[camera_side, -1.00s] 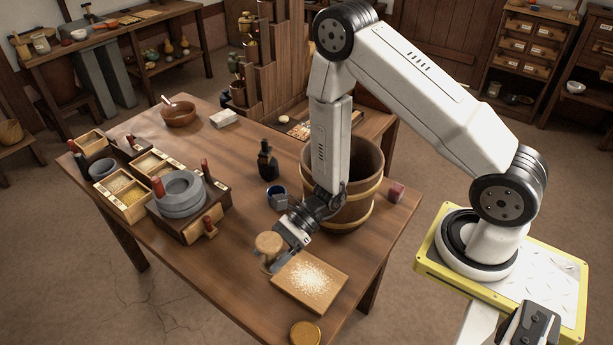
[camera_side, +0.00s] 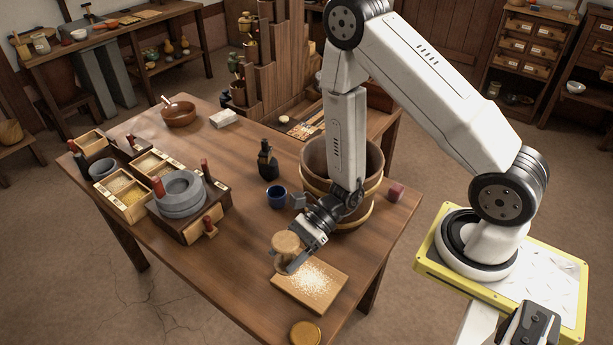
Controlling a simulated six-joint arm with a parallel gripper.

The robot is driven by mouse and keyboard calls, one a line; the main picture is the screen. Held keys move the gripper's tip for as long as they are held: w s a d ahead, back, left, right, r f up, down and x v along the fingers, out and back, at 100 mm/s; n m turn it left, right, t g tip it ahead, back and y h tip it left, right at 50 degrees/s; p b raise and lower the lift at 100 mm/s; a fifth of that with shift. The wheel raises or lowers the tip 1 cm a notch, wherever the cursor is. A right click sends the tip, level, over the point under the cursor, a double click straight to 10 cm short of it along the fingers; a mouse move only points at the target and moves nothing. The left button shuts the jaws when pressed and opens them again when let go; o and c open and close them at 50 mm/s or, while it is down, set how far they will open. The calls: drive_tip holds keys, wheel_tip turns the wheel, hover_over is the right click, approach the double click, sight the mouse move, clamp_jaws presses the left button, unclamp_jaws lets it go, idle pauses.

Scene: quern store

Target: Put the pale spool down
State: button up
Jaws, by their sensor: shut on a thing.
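The pale spool (camera_side: 286,243) is a light wooden piece with a round, wider top. My gripper (camera_side: 291,262) is shut on it and holds it upright near the front of the wooden table. In this view the spool overlaps the upper left corner of a wooden board (camera_side: 328,303) strewn with pale grain. I cannot tell whether the spool's base touches the board or hangs above it. The gripper's fingers hide part of the spool's lower side.
A wooden bucket (camera_side: 314,158) stands close behind my gripper. A blue cup (camera_side: 277,196), a grey block (camera_side: 298,201) and a dark bottle (camera_side: 266,160) stand behind the spool. A stone quern (camera_side: 181,196) is at left. The table left of the board is clear.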

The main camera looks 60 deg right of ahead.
drive_tip(key=shift+s, duration=0.1)
drive_tip(key=shift+s+a+r+n+g, duration=0.1)
drive_tip(key=shift+s+a+n+g, duration=0.45)
drive_tip(key=shift+s+n+g, duration=0.2)
drive_tip(key=s+d+n+g+h, duration=0.4)
drive_tip(key=s+n+g+h, duration=0.5)
drive_tip(key=s+n+g, duration=0.5)
drive_tip(key=d+n+h, duration=0.5)
drive_tip(key=n+h, duration=0.1)
drive_tip(key=n, duration=0.1)
drive_tip(key=w+d+f+n+t+h, duration=0.1)
drive_tip(key=w+d+n+t+h, duration=0.5)
drive_tip(key=w+n+h, duration=0.4)
drive_tip(key=w+a+r+n+t+h, duration=0.1)
drive_tip(key=w+a+n+t, duration=0.2)
drive_tip(key=w+n+t, duration=0.6)
drive_tip(key=w+t, duration=0.1)
drive_tip(key=w, duration=0.3)
drive_tip(key=shift+a+n+t, duration=0.3)
drive_tip(key=shift+n+t, duration=0.05)
